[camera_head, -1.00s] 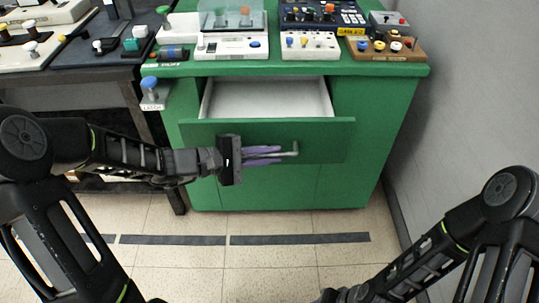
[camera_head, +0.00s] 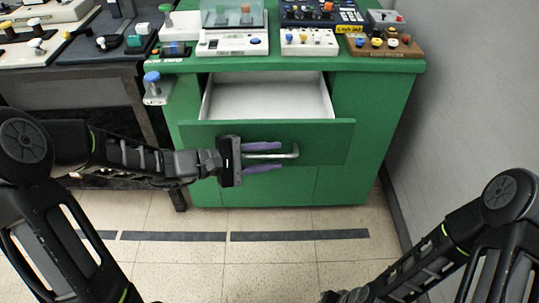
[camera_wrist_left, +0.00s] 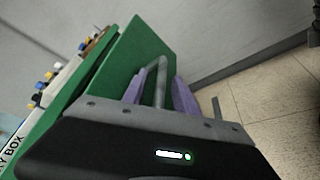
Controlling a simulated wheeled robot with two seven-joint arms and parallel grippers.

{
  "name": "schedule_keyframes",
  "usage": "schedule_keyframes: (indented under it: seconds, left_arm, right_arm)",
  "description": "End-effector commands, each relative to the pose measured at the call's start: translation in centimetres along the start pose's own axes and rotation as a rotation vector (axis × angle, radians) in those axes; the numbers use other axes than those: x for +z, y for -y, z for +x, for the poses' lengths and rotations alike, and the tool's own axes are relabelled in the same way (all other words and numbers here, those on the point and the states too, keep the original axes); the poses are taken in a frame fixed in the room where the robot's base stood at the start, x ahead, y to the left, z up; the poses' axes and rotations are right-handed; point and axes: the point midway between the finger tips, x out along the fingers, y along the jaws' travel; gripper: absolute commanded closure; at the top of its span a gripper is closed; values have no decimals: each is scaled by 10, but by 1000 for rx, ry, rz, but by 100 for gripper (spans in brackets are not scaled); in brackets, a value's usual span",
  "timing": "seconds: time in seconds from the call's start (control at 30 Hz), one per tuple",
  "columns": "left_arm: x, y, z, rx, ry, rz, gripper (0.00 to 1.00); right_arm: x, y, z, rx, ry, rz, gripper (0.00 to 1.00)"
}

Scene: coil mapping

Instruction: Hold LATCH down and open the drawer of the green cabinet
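The green cabinet (camera_head: 375,120) stands ahead, and its drawer (camera_head: 268,97) is pulled out, showing an empty white inside. My left gripper (camera_head: 280,157) is at the green drawer front (camera_head: 325,145). Its purple fingers are spread apart, one on each side of the grey bar handle (camera_head: 290,155), with gaps between. In the left wrist view, the handle (camera_wrist_left: 160,85) also lies between the fingers. The LATCH, a blue knob (camera_head: 152,77) on a small white block, sits at the cabinet's left side, with nothing on it. My right gripper (camera_head: 335,297) barely shows at the bottom edge; its fingers are unclear.
Several devices with knobs, such as a white box (camera_head: 232,44) and a brown board (camera_head: 385,46), stand on the cabinet top. A dark table (camera_head: 80,72) with more devices is at left. A grey wall (camera_head: 470,100) is close at right. The floor in front is clear.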

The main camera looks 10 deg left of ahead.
Motion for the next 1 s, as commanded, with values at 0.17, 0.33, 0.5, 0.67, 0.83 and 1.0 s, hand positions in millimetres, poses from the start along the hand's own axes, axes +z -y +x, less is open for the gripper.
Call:
schedule_keyframes:
  seconds: [0.17,0.33,0.5,0.67,0.83,1.0]
  left_arm:
    - [0,0,0,0,0,0,66]
    - [0,-1,-11,1,-3,1,66]
    - [0,-2,-38,1,-5,0,66]
    - [0,-1,-63,1,-3,1,66]
    - [0,0,-77,0,-1,0,66]
    - [0,0,-78,0,0,-1,66]
  right_arm:
    - [0,0,0,0,0,0,66]
    - [0,1,-2,0,0,0,66]
    - [0,3,-7,0,0,0,66]
    - [0,4,-10,0,0,-1,66]
    - [0,4,-12,0,0,-1,66]
    - [0,4,-11,0,0,-1,66]
